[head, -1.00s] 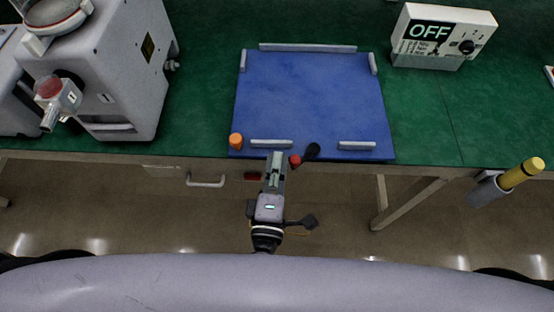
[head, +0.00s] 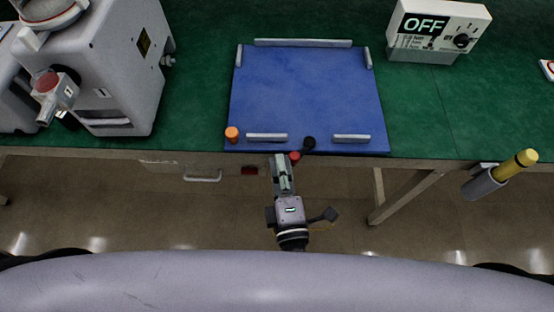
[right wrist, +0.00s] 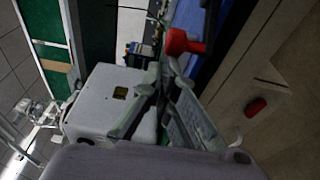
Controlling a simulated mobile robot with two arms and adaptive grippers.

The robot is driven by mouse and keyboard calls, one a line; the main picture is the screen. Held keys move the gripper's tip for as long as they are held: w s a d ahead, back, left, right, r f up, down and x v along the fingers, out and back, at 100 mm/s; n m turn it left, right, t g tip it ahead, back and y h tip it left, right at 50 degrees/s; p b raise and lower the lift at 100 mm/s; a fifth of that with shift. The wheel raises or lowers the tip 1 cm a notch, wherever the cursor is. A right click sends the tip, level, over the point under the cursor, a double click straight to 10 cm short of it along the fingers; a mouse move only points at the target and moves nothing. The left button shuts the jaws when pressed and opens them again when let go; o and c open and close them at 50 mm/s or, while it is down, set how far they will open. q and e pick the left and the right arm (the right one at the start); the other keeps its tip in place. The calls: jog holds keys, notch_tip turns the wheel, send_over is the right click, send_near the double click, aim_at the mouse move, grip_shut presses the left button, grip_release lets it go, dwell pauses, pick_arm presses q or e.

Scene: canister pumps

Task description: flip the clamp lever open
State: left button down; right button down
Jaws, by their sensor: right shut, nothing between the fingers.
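A small red-tipped part (head: 295,156), which looks like the clamp lever's end, sits at the front edge of the blue plate (head: 308,95), beside a black knob (head: 309,143). In the right wrist view the red part (right wrist: 183,42) is large and close beyond the fingertips. My right gripper (head: 281,158) is shut and empty, just left of the red part in the head view. The gripper also shows in the right wrist view (right wrist: 166,68); I cannot tell whether it touches the red part. The rest of the lever is not clear. My left gripper is out of view.
Grey bars (head: 267,137) line the blue plate, and an orange cap (head: 232,134) stands at its front left corner. A grey machine (head: 125,70) stands left, an OFF box (head: 438,30) back right. A yellow-topped cylinder (head: 500,176) hangs at the right table edge.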

jog(key=shift+s+d+n+g+y+b, duration=0.4)
jog(key=shift+d+n+y, duration=0.2)
jog(key=shift+y, duration=0.4)
jog(key=shift+s+d+n+g+y+b, duration=0.25)
jog(key=shift+d+n+y+b, duration=0.35)
jog(key=shift+y, duration=0.4)
jog(key=shift+a, duration=0.1)
